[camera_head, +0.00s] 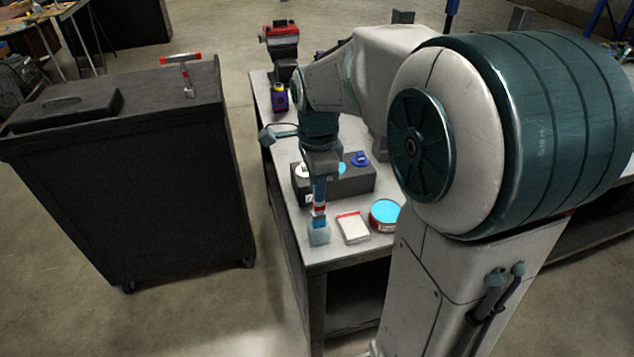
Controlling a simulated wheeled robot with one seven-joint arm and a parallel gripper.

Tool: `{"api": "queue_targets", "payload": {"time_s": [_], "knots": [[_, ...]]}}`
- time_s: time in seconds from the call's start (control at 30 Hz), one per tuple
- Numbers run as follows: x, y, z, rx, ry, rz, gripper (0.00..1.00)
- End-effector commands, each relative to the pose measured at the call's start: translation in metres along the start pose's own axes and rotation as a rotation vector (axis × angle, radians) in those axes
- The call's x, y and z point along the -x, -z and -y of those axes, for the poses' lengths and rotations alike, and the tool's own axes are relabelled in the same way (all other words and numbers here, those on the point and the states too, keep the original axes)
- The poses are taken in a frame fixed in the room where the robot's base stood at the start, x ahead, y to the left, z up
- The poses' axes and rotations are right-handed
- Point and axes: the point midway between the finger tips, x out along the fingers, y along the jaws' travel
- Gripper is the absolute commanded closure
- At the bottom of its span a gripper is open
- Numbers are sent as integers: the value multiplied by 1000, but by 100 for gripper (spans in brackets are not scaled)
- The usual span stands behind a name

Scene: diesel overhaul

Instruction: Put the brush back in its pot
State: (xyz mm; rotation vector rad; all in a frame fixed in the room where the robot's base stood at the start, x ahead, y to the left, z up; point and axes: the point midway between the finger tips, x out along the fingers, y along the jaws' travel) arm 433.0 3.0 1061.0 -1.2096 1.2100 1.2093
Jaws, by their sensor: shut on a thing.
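My gripper (319,190) points straight down over the front left corner of the grey workbench. It is shut on the brush (319,211), of which a red and white band shows just below the fingers. Directly under the brush is a small pale blue-grey pot (319,237) on the bench. The brush looks upright and in line with the pot. Its lower end meets the pot's mouth in this view, but I cannot tell how deep it sits inside. The fingers hide the upper part of the brush.
A white pad with a red edge (352,228) and a round tin with a cyan top (384,214) stand right of the pot. A dark block (350,186) with round items is behind. The workbench (318,262) edge is close. A dark cabinet (130,190) stands left across a floor gap.

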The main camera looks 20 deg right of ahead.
Motion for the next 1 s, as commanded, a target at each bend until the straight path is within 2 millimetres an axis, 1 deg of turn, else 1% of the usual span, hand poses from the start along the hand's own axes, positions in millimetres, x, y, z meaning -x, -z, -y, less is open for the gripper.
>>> {"api": "queue_targets", "payload": {"time_s": [0.03, 1.0], "knots": [[-4, 0, 0, 0, 0, 0, 100], [-43, 0, 0, 0, -1, 0, 100]]}}
